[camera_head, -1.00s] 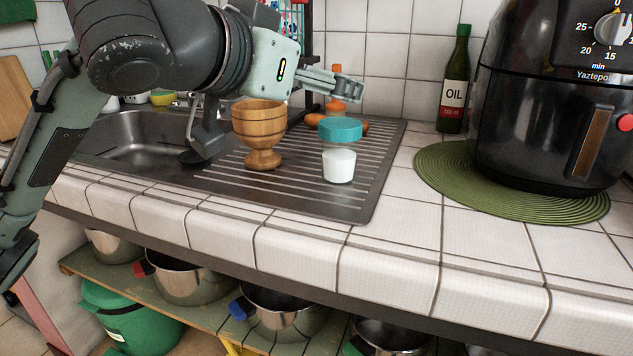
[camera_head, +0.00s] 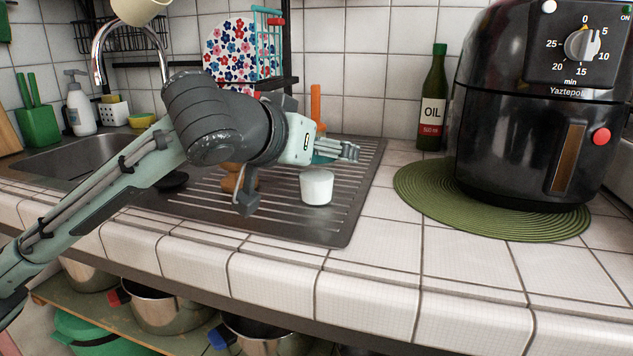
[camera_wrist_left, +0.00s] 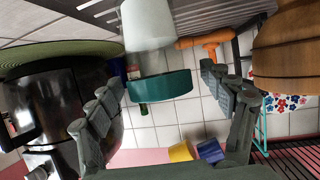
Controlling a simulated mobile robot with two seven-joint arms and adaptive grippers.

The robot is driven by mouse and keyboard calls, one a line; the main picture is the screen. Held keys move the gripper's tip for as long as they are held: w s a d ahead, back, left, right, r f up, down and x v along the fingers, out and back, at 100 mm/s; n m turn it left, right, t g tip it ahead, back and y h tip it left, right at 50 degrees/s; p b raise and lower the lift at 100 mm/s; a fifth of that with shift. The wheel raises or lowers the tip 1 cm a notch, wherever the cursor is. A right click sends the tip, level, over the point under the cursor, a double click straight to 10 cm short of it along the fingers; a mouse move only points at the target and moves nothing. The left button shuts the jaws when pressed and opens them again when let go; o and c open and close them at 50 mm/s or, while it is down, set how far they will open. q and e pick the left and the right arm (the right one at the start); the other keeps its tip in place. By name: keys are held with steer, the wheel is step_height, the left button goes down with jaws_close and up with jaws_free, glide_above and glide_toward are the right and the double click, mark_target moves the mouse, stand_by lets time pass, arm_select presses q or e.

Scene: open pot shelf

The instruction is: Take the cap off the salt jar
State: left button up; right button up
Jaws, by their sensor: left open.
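The salt jar (camera_head: 316,187) is a small white jar standing upright on the ribbed steel drainboard. Its teal cap (camera_head: 322,159) is on top, mostly hidden by my left gripper in the head view. My left gripper (camera_head: 347,151) is at cap height. In the left wrist view, which is upside down, the jar (camera_wrist_left: 147,25) and cap (camera_wrist_left: 160,85) show between the two spread fingers (camera_wrist_left: 163,80). The gripper is open, with gaps visible on both sides of the cap. My right gripper is in no view.
A wooden goblet (camera_head: 238,179) stands just left of the jar, partly behind my arm. It looms close in the wrist view (camera_wrist_left: 288,55). An oil bottle (camera_head: 432,100) and a black fryer (camera_head: 540,120) on a green mat (camera_head: 415,190) stand right. Tiles right of the drainboard are clear.

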arm_select(q)
steer(key=shift+c, duration=0.6)
steer(key=shift+r, duration=0.1)
jaws_close()
